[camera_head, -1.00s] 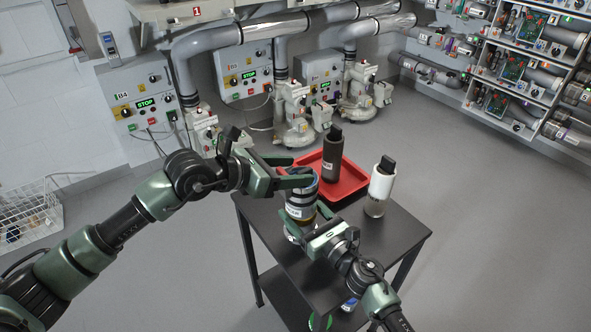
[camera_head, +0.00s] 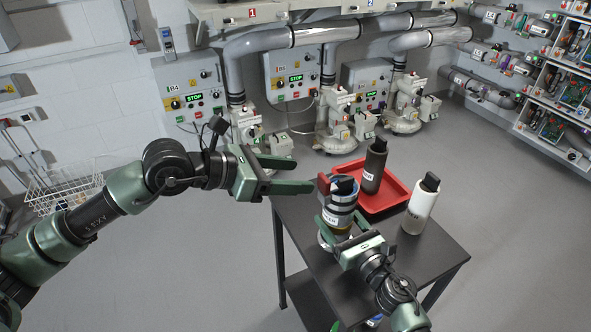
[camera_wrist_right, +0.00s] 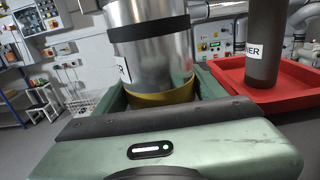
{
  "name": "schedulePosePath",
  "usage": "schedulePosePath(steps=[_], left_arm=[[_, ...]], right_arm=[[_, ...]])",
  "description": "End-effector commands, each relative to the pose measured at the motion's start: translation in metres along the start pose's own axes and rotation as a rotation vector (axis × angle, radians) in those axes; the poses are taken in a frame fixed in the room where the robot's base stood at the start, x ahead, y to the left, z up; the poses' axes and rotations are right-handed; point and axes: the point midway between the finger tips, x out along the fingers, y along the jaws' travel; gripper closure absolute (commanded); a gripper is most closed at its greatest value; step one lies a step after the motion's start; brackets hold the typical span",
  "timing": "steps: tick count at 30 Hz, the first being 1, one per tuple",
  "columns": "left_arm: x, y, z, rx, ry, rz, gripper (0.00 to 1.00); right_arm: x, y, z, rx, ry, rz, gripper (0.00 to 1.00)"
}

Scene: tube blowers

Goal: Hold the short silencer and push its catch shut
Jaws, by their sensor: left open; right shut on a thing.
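The short silencer (camera_head: 338,212) is a silver cylinder with a blue band, a white label and a black top, upright at the near edge of the table. A red piece, perhaps its catch (camera_head: 323,184), stands at its upper left; I cannot tell whether it is shut. My right gripper (camera_head: 349,243) is shut around the silencer's lower part. In the right wrist view the silver body (camera_wrist_right: 150,50) with a yellow lower ring sits between the green fingers. My left gripper (camera_head: 308,175) is open and empty, its fingertips just left of the silencer's top, apart from it.
A red tray (camera_head: 398,195) behind the silencer holds a dark brown cylinder (camera_head: 374,165). A white cylinder (camera_head: 420,206) stands on the dark table (camera_head: 430,250) to the right. Blowers and control boxes line the back wall.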

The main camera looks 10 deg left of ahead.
Motion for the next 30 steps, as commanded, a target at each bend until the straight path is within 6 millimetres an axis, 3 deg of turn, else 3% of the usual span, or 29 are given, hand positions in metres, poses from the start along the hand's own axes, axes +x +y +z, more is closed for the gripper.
schedulePosePath(steps=[1, 2, 4, 17, 30], left_arm=[[0.000, 0.000, 0.000, 0.000, 0.000, 0.000, 0.42], [0.000, 0.000, 0.000, 0.000, 0.000, 0.000, 0.42], [0.000, 0.000, 0.000, 0.000, 0.000, 0.000, 0.42], [0.000, 0.000, 0.000, 0.000, 0.000, 0.000, 0.42], [0.000, 0.000, 0.000, 0.000, 0.000, 0.000, 0.42]], right_arm=[[0.000, 0.001, -0.001, 0.002, 0.001, 0.001, 0.96], [0.000, 0.001, -0.001, 0.002, 0.001, 0.001, 0.24], [0.000, 0.001, -0.001, 0.002, 0.001, 0.001, 0.04], [-0.007, 0.000, -0.001, 0.000, 0.002, -0.001, 0.04], [-0.093, 0.001, -0.002, 0.002, 0.003, 0.000, 0.04]])
